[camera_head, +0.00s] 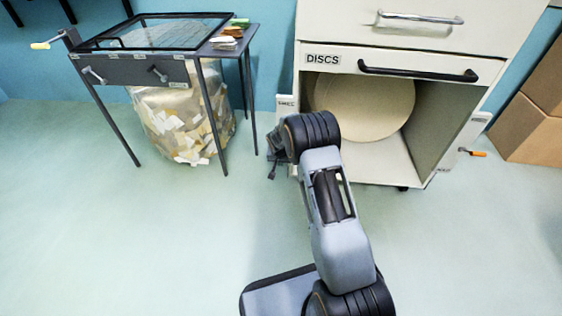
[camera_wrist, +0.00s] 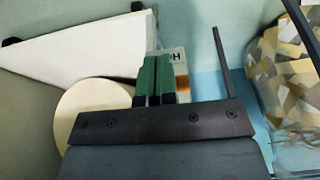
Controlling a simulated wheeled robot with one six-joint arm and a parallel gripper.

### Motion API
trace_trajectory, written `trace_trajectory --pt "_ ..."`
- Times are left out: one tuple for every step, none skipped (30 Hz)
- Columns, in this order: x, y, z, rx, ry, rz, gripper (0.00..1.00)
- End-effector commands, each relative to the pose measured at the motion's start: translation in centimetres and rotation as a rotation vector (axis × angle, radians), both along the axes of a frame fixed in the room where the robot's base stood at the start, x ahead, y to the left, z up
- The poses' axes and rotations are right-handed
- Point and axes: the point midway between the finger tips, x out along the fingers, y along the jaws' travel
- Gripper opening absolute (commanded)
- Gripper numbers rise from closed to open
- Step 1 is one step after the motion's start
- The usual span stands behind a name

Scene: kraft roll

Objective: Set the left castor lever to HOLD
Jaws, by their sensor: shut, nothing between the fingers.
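The white cabinet (camera_head: 402,38) stands ahead, with a small label plate (camera_head: 286,103) on its left side. The left castor lever is hidden behind my arm in the head view. In the wrist view an orange piece (camera_wrist: 182,83), likely its handle, shows just right of my fingers, below a pale plate (camera_wrist: 178,56) with a letter H. My gripper (camera_wrist: 159,62) has green fingers, shut and empty, close beside that orange piece; I cannot tell if they touch. In the head view my gripper (camera_head: 272,168) is mostly hidden by my wrist, low at the cabinet's left side.
The right castor lever (camera_head: 473,152) has an orange handle and sticks out from the cabinet's right side. A round disc (camera_head: 362,105) stands in the open lower bay. A dark table (camera_head: 130,72) with a bag of scraps (camera_head: 180,130) is at left. Cardboard boxes (camera_head: 527,130) are at right.

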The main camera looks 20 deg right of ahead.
Motion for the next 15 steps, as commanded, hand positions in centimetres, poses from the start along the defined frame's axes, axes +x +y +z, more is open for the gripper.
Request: trace_trajectory --pt "0.2 -0.1 0.2 -0.001 -0.007 0.000 0.00" --pt "0.2 -0.1 0.2 -0.001 -0.007 0.000 0.00" --pt "0.2 -0.1 0.3 -0.001 -0.007 0.000 0.00" --pt "0.1 0.0 0.4 -0.001 -0.007 0.000 0.00" --pt "0.0 0.0 0.6 -0.001 -0.008 0.000 0.00" --pt "-0.2 0.1 0.8 0.000 -0.009 0.000 0.00" --pt "-0.3 0.3 1.0 0.000 -0.008 0.000 0.00" --pt "-0.6 0.5 1.2 0.000 -0.007 0.000 0.00" --pt "-0.9 0.8 1.6 0.000 -0.007 0.001 0.00" --pt "-1.2 1.0 1.9 0.000 -0.005 0.003 0.00" --pt "-1.6 1.3 2.2 0.000 -0.004 0.005 0.00" --pt "-2.1 1.6 2.6 0.000 -0.004 0.005 0.00" --pt "-2.6 1.8 2.8 -0.001 -0.002 0.006 0.00" --pt "-3.2 2.1 2.9 0.000 -0.001 0.006 0.00" --pt "-4.0 2.5 3.0 -0.001 0.001 0.007 0.00"
